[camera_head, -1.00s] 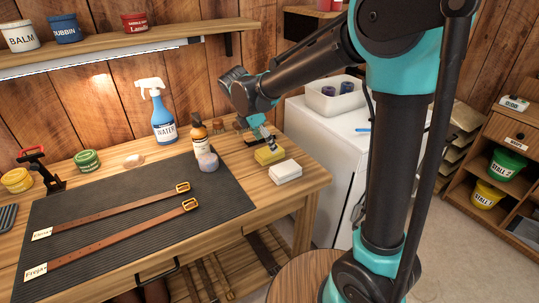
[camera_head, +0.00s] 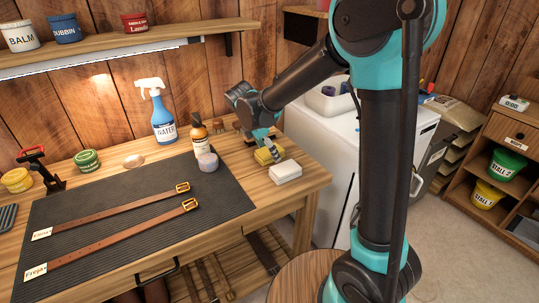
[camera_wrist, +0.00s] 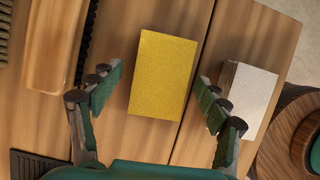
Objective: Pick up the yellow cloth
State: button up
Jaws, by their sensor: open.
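The yellow cloth (camera_wrist: 163,72) looks like a flat rectangular block and lies on the wooden bench top. In the head view the cloth (camera_head: 263,156) sits near the bench's right end, partly hidden by my gripper (camera_head: 269,147). In the wrist view my gripper (camera_wrist: 159,92) is open, with one finger on each side of the cloth and gaps between them. The cloth is not held. I cannot tell how far the fingertips are above the bench.
A white block (camera_head: 286,173) lies just right of the cloth, close to my right finger in the wrist view (camera_wrist: 248,98). Wooden brushes (camera_wrist: 55,45) lie to the left there.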

jog(key=shift+f, duration=0.15)
jog(key=c, duration=1.2)
jog(key=shift+o, duration=0.2)
